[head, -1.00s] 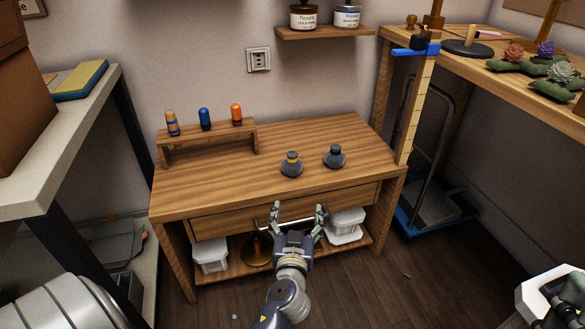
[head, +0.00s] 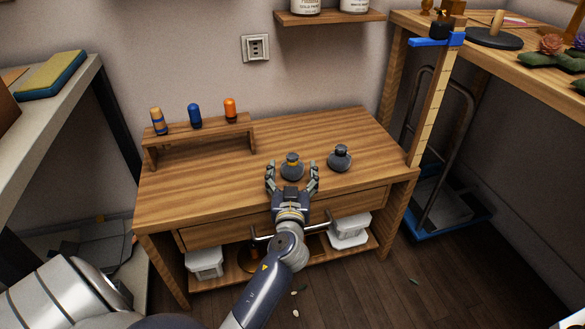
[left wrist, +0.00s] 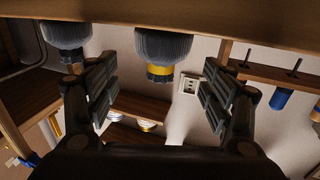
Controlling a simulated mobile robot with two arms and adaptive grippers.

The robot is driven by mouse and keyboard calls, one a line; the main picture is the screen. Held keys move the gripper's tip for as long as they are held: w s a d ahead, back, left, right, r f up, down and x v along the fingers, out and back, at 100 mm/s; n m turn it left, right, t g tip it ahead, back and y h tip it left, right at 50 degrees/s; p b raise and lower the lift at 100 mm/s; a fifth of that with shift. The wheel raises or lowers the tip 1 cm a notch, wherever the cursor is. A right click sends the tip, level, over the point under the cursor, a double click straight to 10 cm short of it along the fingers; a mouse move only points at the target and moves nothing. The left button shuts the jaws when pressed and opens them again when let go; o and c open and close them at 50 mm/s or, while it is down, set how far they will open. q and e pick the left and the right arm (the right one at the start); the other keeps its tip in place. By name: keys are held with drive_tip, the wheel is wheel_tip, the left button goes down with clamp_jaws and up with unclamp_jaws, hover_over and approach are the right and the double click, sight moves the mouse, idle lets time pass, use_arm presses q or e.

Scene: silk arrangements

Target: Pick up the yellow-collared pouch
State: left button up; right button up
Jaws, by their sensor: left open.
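The yellow-collared pouch (head: 291,170) is a small dark grey rounded pouch with a yellow band at its neck. It stands upright on the wooden table (head: 220,180). My left gripper (head: 292,180) is open, its fingers reaching to either side of this pouch. In the left wrist view, which looks upside down, the yellow-collared pouch (left wrist: 162,45) shows between and beyond the spread fingers (left wrist: 155,90), with nothing gripped. A second grey pouch with a dark collar (head: 340,160) stands just to the right; it also shows in the left wrist view (left wrist: 66,35).
A low wooden rack (head: 200,141) with orange, blue and tan-and-blue capped items stands at the table's back left. A wooden post with a blue clamp (head: 437,42) rises by the right edge.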

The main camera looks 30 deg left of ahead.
sight(293, 165)
use_arm(q)
drive_tip(key=x, duration=0.4)
drive_tip(key=shift+w+a+f+b, duration=0.25)
drive_tip(key=shift+w+f+b, duration=0.05)
drive_tip(key=c, duration=1.5)
drive_tip(key=shift+r, duration=0.2)
